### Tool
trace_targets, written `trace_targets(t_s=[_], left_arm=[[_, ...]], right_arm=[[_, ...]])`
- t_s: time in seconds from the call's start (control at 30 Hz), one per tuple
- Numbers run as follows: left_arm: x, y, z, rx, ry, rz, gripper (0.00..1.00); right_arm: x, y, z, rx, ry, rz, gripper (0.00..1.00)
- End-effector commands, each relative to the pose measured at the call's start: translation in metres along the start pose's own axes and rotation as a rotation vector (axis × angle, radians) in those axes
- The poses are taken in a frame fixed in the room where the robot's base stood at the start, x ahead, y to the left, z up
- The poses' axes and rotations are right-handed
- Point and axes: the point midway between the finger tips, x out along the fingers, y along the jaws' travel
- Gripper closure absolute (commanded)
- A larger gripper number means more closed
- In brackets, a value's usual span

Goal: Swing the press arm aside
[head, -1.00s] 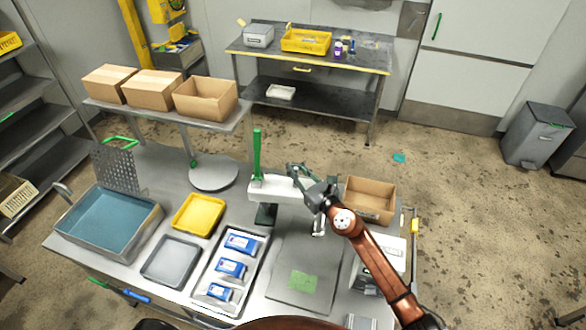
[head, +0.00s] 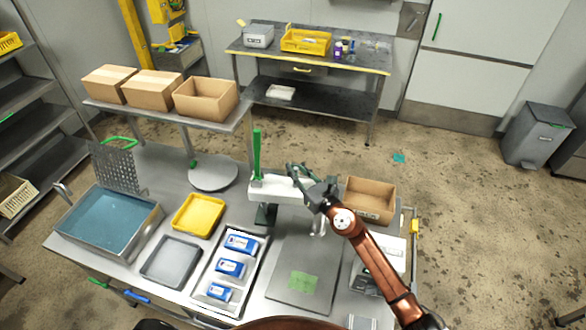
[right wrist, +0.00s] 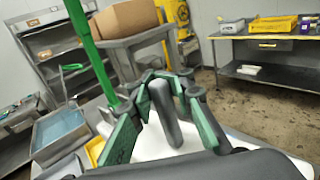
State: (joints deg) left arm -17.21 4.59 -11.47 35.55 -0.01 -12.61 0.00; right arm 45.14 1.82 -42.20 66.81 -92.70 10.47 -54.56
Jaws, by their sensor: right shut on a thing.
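The press arm (head: 268,187) is a white horizontal bar on a dark green base, on the bench in front of me, with a tall green lever (head: 257,155) upright at its left end. My right gripper (head: 293,169) is over the bar. In the right wrist view, a grey rounded peg (right wrist: 164,110) stands between the green-padded fingers of my right gripper (right wrist: 166,120), which is shut on it. The white bar shows below the fingers there. The right end of the bar is partly hidden by my gripper in the head view. My left gripper is not in view.
A grey board with a green label (head: 303,282) lies in front of the press. A tray with blue packs (head: 210,300), a yellow tray (head: 177,222) and a grey tray (head: 170,262) are to its left. An open cardboard box (head: 371,205) stands close on the right.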

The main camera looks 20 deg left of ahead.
Motion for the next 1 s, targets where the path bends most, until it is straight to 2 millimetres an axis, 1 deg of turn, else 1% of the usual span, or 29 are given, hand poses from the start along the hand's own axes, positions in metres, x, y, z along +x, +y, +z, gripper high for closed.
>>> trace_targets(t_s=[0.03,0.13,0.17,0.4,0.83,1.0], left_arm=[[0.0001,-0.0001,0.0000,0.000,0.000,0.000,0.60],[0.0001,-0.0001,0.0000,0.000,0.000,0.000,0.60],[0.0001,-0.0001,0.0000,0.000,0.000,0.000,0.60],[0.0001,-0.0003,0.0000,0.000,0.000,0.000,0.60],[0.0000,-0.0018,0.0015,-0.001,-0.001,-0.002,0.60],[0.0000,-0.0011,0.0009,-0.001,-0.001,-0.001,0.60]], right_arm=[[-0.0031,-0.0123,-0.0036,0.003,0.003,-0.020,1.00],[-0.0032,-0.0123,-0.0036,0.004,0.003,-0.020,1.00],[-0.0032,-0.0123,-0.0037,0.004,0.003,-0.020,0.85],[-0.0021,-0.0089,-0.0037,0.003,0.004,-0.014,0.68],[-0.0008,-0.0027,-0.0016,0.001,0.002,-0.003,0.68],[-0.0102,-0.0037,-0.0013,-0.004,0.002,-0.004,0.68]])
